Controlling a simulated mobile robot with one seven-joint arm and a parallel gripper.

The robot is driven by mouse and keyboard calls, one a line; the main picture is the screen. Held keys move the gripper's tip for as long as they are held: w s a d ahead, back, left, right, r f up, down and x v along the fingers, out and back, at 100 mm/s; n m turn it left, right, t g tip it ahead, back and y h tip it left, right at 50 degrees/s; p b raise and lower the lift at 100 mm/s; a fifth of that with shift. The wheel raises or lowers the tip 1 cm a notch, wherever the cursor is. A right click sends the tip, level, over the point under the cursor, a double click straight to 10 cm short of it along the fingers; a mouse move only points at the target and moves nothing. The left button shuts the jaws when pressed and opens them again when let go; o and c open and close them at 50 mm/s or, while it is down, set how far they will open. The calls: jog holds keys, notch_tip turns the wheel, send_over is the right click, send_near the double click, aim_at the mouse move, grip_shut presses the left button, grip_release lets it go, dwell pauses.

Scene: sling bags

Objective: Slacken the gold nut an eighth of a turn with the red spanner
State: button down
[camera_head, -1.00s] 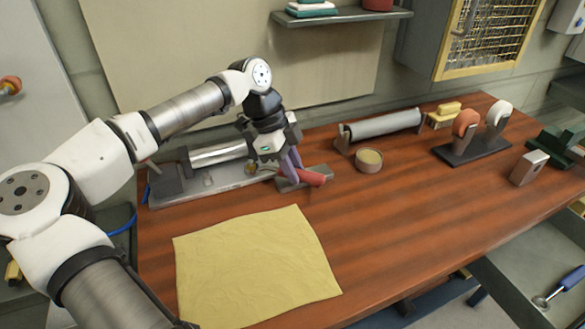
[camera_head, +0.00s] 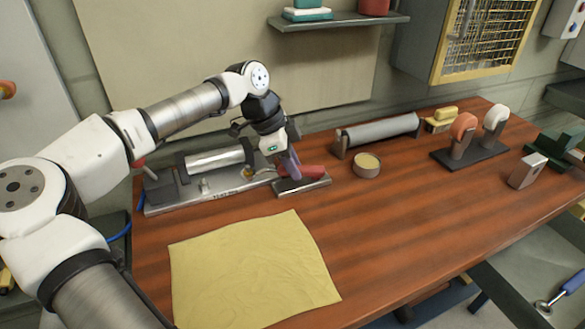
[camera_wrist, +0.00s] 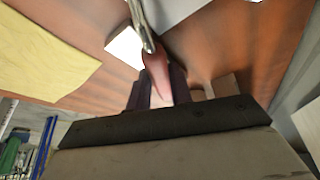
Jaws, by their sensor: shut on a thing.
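The red spanner shows its red handle (camera_head: 313,171) sticking out to the right of my gripper (camera_head: 291,168) in the head view. My gripper is shut on this handle, low over the bench. In the wrist view, the handle lies between my fingers (camera_wrist: 157,88) and the spanner's bare metal shaft (camera_wrist: 140,22) runs out of the picture. The gold nut (camera_head: 247,173) is small, at the right part of the grey metal fixture. The spanner's jaw end lies towards it, partly hidden by my gripper, so I cannot tell exactly how it sits on the nut.
A flat grey block (camera_head: 302,186) lies just in front of the handle. The fixture carries a silver cylinder (camera_head: 215,160). A yellow cloth (camera_head: 250,268) covers the front left of the bench. A round tin (camera_head: 367,166) and a grey roller (camera_head: 380,131) stand to the right.

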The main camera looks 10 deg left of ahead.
jog(key=shift+w+n, duration=0.35)
jog(key=shift+n, duration=0.05)
jog(key=shift+w+a, duration=0.1)
jog(key=shift+w+a+n+t+b, duration=0.3)
jog(key=shift+w+n+t+b, duration=0.3)
jog(key=shift+w+n, duration=0.4)
jog(key=shift+s, duration=0.1)
jog(key=shift+w+a+n+t+y+b, duration=0.25)
jog(key=shift+w+n+b, duration=0.15)
jog(key=shift+n, duration=0.25)
jog(key=shift+w+a+n+t+y+b, duration=0.15)
jog(key=shift+w+a+n+b, duration=0.2)
jog(key=shift+n, duration=0.3)
jog(key=shift+d, duration=0.15)
jog(key=shift+s+d+m+p, duration=0.15)
jog(key=shift+s+m+p, duration=0.05)
jog(key=shift+m+p, duration=0.2)
